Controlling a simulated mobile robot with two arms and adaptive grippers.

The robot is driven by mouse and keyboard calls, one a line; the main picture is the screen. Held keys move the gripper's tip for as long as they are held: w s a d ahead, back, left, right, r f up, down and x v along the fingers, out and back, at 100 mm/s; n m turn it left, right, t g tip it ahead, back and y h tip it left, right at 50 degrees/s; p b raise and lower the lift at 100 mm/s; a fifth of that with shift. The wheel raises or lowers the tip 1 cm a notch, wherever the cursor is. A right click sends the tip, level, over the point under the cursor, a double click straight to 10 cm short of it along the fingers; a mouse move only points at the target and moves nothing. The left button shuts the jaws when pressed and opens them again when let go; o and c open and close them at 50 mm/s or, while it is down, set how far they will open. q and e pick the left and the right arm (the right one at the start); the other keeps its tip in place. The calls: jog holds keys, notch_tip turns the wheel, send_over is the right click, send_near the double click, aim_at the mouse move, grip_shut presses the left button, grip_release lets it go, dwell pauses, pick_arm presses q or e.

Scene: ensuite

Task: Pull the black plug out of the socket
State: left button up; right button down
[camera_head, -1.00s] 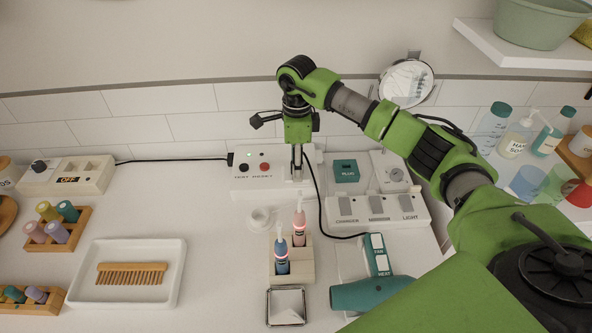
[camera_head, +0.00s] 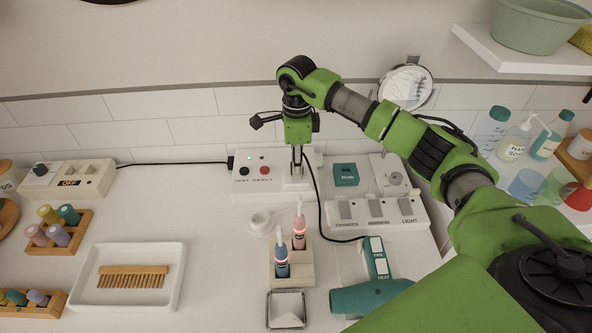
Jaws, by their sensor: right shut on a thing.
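The white socket box (camera_head: 250,173) with TEST and RESET buttons stands against the tiled wall. My right gripper (camera_head: 297,170) reaches down in front of its right part, with its narrow fingers shut. A black cord (camera_head: 315,195) runs from beside the fingers to the teal hair dryer (camera_head: 352,298). The black plug at this cord's end is hidden by the gripper. Whether it sits fully in the socket cannot be seen. My left gripper is not in view.
A switch panel (camera_head: 425,215) and a teal PLUM box (camera_head: 346,174) stand to the right. A toothbrush holder (camera_head: 305,270) stands in front. A tray (camera_head: 175,295) with a comb lies left. A second cord (camera_head: 180,162) joins the socket box to a power strip (camera_head: 92,182).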

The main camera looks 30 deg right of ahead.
jog(key=shift+r+p, duration=0.8)
jog(key=shift+r, duration=0.75)
jog(key=shift+r+p, duration=1.8)
jog(key=shift+r, duration=1.25)
jog(key=shift+f, duration=0.1)
